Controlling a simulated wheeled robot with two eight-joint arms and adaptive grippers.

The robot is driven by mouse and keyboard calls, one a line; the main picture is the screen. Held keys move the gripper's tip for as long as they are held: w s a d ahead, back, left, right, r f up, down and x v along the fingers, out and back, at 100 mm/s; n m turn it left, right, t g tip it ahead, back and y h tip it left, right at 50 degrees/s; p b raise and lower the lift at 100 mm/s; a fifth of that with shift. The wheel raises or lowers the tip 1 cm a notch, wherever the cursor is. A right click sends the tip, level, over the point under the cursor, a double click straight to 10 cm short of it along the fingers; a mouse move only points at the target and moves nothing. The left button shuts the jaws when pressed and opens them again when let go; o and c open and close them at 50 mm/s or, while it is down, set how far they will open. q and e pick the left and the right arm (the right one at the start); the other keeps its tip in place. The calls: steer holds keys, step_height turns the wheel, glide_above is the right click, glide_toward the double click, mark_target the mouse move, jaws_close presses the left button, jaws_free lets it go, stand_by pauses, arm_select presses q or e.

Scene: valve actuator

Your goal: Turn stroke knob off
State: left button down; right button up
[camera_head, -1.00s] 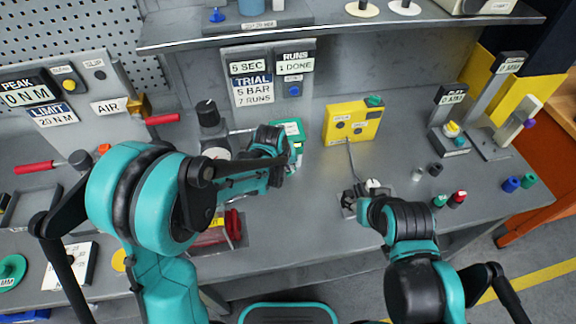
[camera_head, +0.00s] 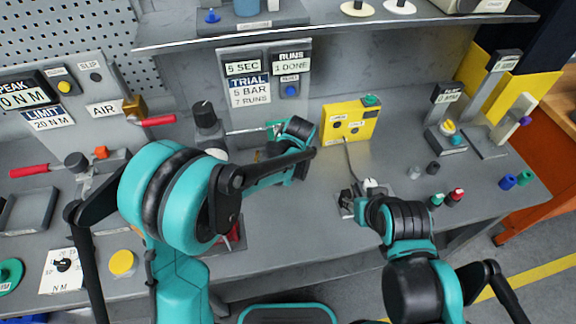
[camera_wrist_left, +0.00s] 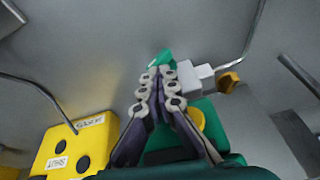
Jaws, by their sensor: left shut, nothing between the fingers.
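My left gripper (camera_wrist_left: 163,78) is shut and empty in the left wrist view, its fingertips close to a small green piece (camera_wrist_left: 161,58). A green box (camera_wrist_left: 205,140) with a yellow round part (camera_wrist_left: 196,119) lies behind the fingers. In the head view my left wrist hides most of this box and the fingers. No readable label identifies the stroke knob. My right gripper (camera_head: 352,200) is at a small grey block; its fingers are unclear.
A black-topped valve post (camera_head: 206,118) stands left of my left wrist. Small caps (camera_head: 446,198) and coloured cylinders (camera_head: 516,180) stand on the right of the bench (camera_head: 290,235). A shelf (camera_head: 320,30) overhangs the back.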

arm_select(q)
steer(key=shift+w+d+f+m+y+b, duration=0.15)
steer(key=shift+d+y+b, duration=0.15)
steer(key=shift+y, duration=0.45)
steer(key=shift+d+m+y+b, duration=0.15)
steer(key=shift+d+y, duration=0.2)
steer(key=shift+y, duration=0.4)
steer(key=shift+d, duration=0.1)
steer(key=shift+w+d+f+b, duration=0.1)
steer(key=shift+d+f+b, duration=0.2)
steer(key=shift+d+b, duration=0.15)
stand_by(1.8)
